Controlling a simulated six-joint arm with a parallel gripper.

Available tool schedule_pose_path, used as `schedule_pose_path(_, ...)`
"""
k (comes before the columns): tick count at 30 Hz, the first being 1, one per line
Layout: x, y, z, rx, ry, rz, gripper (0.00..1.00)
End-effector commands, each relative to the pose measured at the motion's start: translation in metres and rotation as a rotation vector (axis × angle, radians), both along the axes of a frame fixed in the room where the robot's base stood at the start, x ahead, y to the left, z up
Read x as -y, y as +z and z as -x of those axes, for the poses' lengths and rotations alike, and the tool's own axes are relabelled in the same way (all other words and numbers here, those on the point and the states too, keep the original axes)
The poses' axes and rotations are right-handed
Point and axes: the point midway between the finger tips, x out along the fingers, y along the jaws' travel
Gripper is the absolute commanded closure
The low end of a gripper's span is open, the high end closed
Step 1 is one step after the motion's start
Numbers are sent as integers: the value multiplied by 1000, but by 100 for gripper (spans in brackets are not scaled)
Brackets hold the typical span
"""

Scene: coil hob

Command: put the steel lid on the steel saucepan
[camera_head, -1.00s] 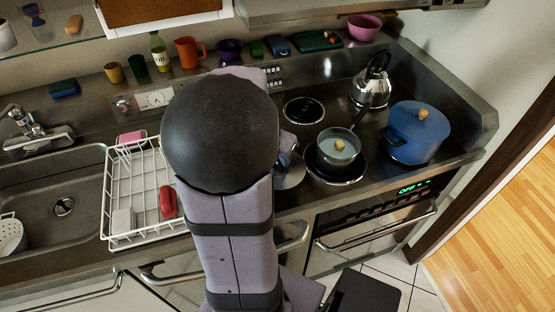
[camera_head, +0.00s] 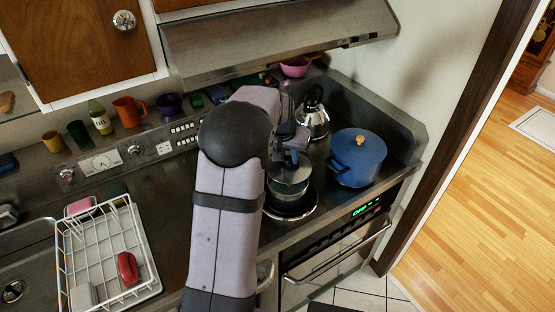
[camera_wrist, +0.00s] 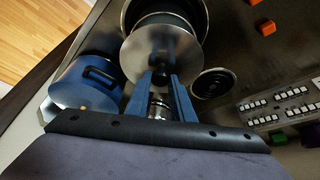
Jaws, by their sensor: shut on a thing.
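My gripper (camera_wrist: 160,90) is shut on the dark knob of the steel lid (camera_wrist: 158,57), which spreads out as a shiny disc in the wrist view. In the head view the lid (camera_head: 290,174) hangs below my gripper (camera_head: 288,150), over the front burner. The steel saucepan (camera_head: 288,192) shows just under the lid, on the front burner. Its inside is hidden in the head view. I cannot tell whether the lid touches the saucepan's rim or is a little above it.
A blue pot (camera_head: 358,160) with a wooden-looking knob stands close on the right. A steel kettle (camera_head: 313,115) stands behind. A bare coil burner (camera_wrist: 213,82) shows in the wrist view. A white dish rack (camera_head: 110,250) is at the left.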

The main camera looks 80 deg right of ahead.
Motion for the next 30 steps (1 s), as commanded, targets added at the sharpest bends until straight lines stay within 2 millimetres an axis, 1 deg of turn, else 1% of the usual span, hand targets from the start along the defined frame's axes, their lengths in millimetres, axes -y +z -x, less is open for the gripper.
schedule_pose_path(8, 0, -5, 0, 0, 0, 0, 100)
schedule_pose_path(24, 0, -39, 0, 0, 1, 0, 100)
schedule_pose_path(30, 0, -46, 0, 0, 1, 1, 100)
